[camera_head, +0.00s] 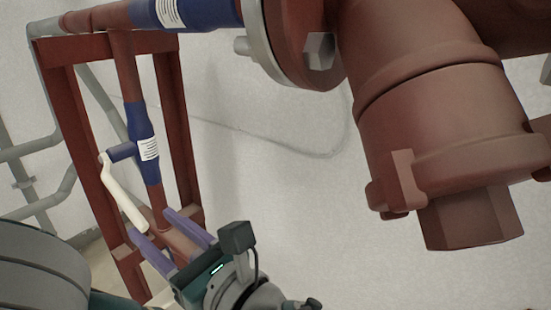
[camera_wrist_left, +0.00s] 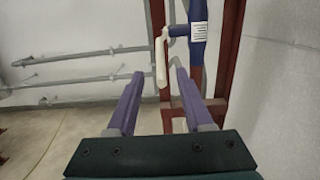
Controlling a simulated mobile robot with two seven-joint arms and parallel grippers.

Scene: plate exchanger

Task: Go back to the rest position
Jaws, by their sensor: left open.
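My left gripper (camera_head: 160,229) comes in from the bottom of the head view, with its two purple fingers apart and nothing between them. It also shows in the left wrist view (camera_wrist_left: 158,85), open and empty. Beyond the fingers is a blue valve (camera_head: 144,135) on a vertical red-brown pipe, with a white lever handle (camera_head: 124,196) hanging down at a slant. In the head view the fingertips lie close below the handle's lower end; I cannot tell the exact gap. In the wrist view the handle (camera_wrist_left: 161,62) appears between the fingers and beyond them. My right gripper is not seen.
A red-brown steel frame (camera_head: 182,135) stands around the valve pipe. A large red-brown pipe with a flange (camera_head: 430,95) fills the upper right. Grey pipes (camera_wrist_left: 80,55) run along the wall at left. The floor (camera_wrist_left: 45,140) at left looks clear.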

